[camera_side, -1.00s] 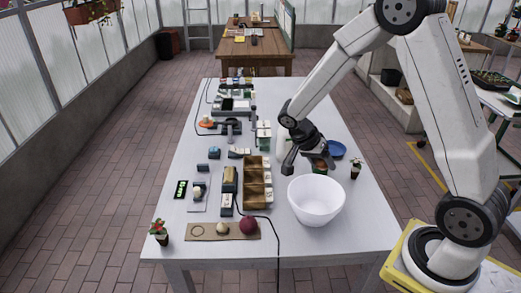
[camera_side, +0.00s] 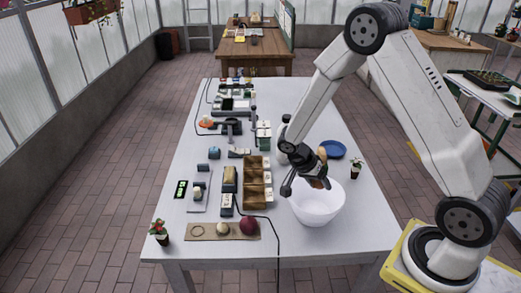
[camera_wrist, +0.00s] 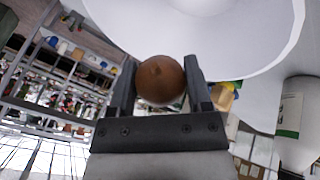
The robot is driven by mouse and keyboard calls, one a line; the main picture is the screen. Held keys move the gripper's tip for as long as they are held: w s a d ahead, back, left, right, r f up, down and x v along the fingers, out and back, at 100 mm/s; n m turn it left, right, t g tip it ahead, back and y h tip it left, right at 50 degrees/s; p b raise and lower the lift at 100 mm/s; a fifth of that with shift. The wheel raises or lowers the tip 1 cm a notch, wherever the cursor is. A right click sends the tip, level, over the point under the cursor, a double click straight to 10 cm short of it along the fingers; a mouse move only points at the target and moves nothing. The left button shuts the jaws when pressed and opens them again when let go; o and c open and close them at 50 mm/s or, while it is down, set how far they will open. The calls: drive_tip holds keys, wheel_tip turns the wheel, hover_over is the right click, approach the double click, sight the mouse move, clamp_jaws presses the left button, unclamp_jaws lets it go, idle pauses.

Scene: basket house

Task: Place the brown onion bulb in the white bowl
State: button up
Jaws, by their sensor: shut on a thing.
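The brown onion bulb (camera_wrist: 160,80) sits between the two fingers of my gripper (camera_wrist: 158,92) in the wrist view. My gripper is shut on it. In the side view my gripper (camera_side: 307,186) is tilted at the back left part of the white bowl (camera_side: 318,211), and covers part of its rim. The onion shows there only as a small brown patch (camera_side: 318,183) by the fingers. In the wrist view the bowl (camera_wrist: 190,45) fills the top, past the onion. I cannot tell how far above the rim the onion is.
A brown compartment tray (camera_side: 257,190) stands left of the bowl. A blue dish (camera_side: 332,150) and a small potted plant (camera_side: 356,168) stand behind it.

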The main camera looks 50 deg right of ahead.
drive_tip(key=shift+f, duration=1.75)
drive_tip(key=o, duration=1.3)
drive_tip(key=shift+c, duration=0.2)
drive_tip(key=shift+r, duration=0.1)
drive_tip(key=shift+r, duration=3.4)
